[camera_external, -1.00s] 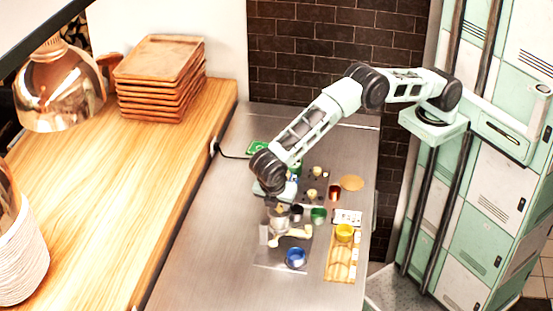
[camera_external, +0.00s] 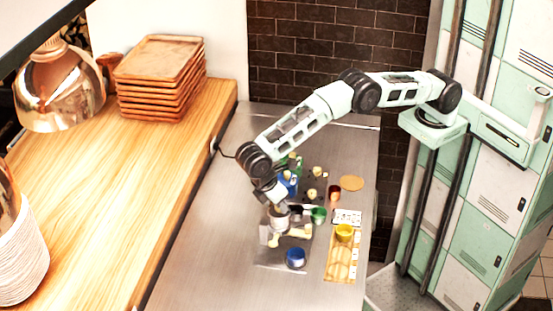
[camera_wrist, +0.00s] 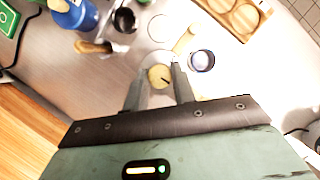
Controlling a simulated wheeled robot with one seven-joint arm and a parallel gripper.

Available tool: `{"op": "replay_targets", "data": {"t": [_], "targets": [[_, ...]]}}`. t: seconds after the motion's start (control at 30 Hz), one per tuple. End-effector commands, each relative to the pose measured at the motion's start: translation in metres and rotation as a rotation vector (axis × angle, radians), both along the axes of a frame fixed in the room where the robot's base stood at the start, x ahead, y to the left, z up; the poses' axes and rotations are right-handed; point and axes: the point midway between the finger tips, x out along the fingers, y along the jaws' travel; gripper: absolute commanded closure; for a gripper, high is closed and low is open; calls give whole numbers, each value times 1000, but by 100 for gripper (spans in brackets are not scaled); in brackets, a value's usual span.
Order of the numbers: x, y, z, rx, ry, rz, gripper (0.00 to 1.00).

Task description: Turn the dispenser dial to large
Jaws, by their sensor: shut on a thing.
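The dispenser (camera_external: 272,236) stands on the steel counter, a greyish body with a cream lever (camera_external: 292,236); the lever also shows in the wrist view (camera_wrist: 184,40). In the wrist view its dial (camera_wrist: 160,76) is a round yellowish knob with a dark mark, between my fingertips. My gripper (camera_wrist: 158,84) is shut on the dial from above; in the outside view the gripper (camera_external: 277,203) is at the top of the dispenser, tilted. A blue cup (camera_external: 296,257) stands in front of the dispenser, also in the wrist view (camera_wrist: 202,61). I cannot read any size labels.
A blue bottle (camera_external: 288,184) and a dark cup (camera_external: 297,209) stand close behind the dispenser. The steel counter left of the dispenser is clear.

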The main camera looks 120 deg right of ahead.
Motion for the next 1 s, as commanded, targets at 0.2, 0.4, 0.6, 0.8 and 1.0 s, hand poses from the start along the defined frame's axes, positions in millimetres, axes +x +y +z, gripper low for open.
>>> {"op": "replay_targets", "data": {"t": [0.2,0.4,0.6,0.8,1.0], "targets": [[1,0,2,0,-6,-3,97],[1,0,2,0,-7,-3,63],[1,0,1,0,-4,-2,53],[2,0,2,0,-4,-2,53],[11,1,21,0,-8,-2,53]]}}
